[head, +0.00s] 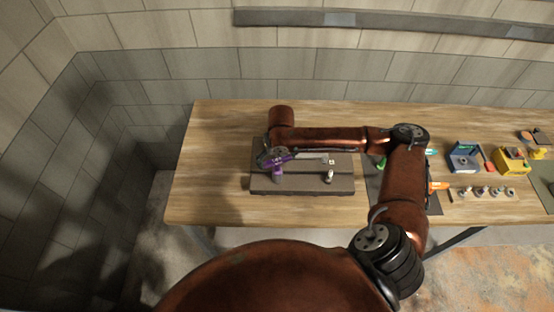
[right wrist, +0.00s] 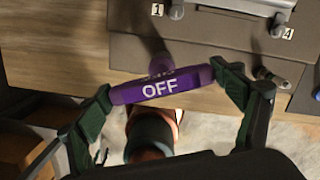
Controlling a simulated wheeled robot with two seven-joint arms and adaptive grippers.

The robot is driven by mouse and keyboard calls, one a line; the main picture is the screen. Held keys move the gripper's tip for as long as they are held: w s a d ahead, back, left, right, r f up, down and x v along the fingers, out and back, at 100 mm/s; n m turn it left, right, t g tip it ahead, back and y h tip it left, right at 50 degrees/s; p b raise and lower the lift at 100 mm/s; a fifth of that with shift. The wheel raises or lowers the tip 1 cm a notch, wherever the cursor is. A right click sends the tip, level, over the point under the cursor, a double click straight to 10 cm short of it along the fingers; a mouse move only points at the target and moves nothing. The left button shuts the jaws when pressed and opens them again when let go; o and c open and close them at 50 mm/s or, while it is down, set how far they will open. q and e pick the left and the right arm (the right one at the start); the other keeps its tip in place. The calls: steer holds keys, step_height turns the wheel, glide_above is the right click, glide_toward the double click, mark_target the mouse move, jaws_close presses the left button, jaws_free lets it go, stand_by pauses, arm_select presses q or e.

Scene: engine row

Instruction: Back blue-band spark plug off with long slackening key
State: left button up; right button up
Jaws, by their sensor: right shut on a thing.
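The purple key (right wrist: 160,88) has a crossbar handle marked OFF. My right gripper (right wrist: 163,86) is shut on this handle, with one finger at each end of the bar. The key's purple shaft (right wrist: 160,66) runs away behind the bar; whether its far end sits on a plug cannot be told. In the head view the purple key (head: 277,172) is at the left part of the dark grey engine block (head: 310,186). A small pale plug-like piece (head: 330,176) stands on the block's right part. No blue band can be made out. My left gripper is not in view.
The block's labels 1 (right wrist: 157,9) and 4 (right wrist: 288,33) show in the right wrist view. To the right on the wooden table (head: 225,205) are a blue holder (head: 463,158), a yellow holder (head: 512,162) and several small round parts. The table's left end is clear.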

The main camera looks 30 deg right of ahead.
steer(key=shift+w+d+p, duration=0.1)
steer(key=shift+w+p, duration=0.1)
steer(key=shift+p, duration=0.3)
stand_by(0.5)
steer(key=n+p, duration=0.2)
steer(key=shift+r+n, duration=0.35)
steer(key=shift+n, duration=0.05)
steer(key=shift+n+y+p, duration=0.3)
steer(key=shift+n+p, duration=0.6)
steer(key=shift+n, duration=0.3)
steer(key=shift+f+n, duration=0.15)
steer(key=shift+n, duration=1.05)
steer(key=n, duration=0.3)
steer(key=shift+w+y, duration=0.15)
steer(key=shift+y, duration=0.15)
steer(key=shift+n, duration=0.4)
